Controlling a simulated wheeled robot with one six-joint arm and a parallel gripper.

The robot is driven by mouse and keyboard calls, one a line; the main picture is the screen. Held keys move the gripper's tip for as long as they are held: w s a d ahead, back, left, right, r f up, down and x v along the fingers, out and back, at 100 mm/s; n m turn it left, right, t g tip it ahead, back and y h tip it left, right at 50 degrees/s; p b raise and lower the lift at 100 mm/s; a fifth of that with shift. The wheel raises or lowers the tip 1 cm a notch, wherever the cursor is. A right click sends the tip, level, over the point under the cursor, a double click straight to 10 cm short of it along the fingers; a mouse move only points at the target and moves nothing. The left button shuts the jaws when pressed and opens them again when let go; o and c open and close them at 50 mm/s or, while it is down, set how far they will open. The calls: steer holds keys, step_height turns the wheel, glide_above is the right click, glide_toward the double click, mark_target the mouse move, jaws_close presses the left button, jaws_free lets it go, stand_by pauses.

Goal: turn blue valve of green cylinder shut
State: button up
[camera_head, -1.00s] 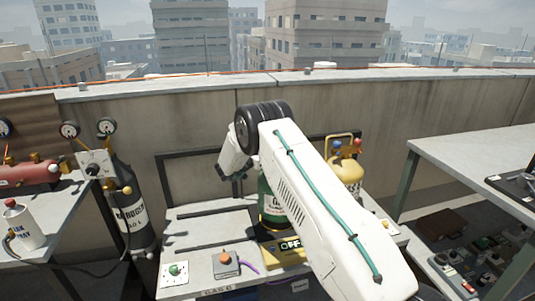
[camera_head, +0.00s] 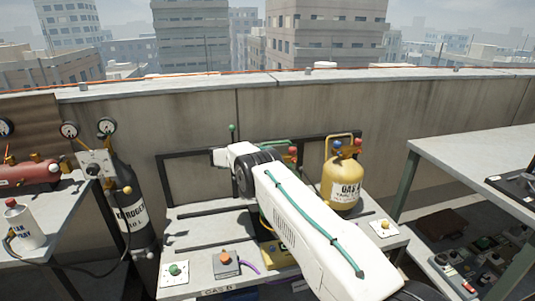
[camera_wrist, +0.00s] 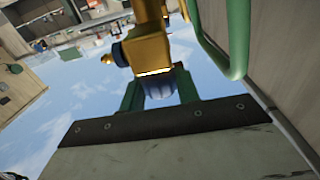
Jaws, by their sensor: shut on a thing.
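In the wrist view my gripper (camera_wrist: 160,103) has its two green fingers on either side of the ribbed blue valve knob (camera_wrist: 161,86), shut on it. The knob sits at the end of a brass valve body (camera_wrist: 149,50). A green tube handle (camera_wrist: 236,38) curves close by on the right. In the head view my arm hides the gripper, the blue knob and nearly all of the green cylinder. Its green handle (camera_head: 274,143) and a red knob (camera_head: 292,151) show just behind my arm.
A yellow cylinder (camera_head: 341,182) with blue and red knobs stands to the right on the bench (camera_head: 192,233). A dark nitrogen cylinder (camera_head: 132,210) stands left. A switch box (camera_head: 226,266) is in front. A concrete wall (camera_head: 430,115) runs behind.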

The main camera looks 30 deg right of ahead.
stand_by(0.4)
steer(key=o, duration=1)
steer(key=shift+d+r, duration=0.1)
steer(key=shift+c, duration=0.2)
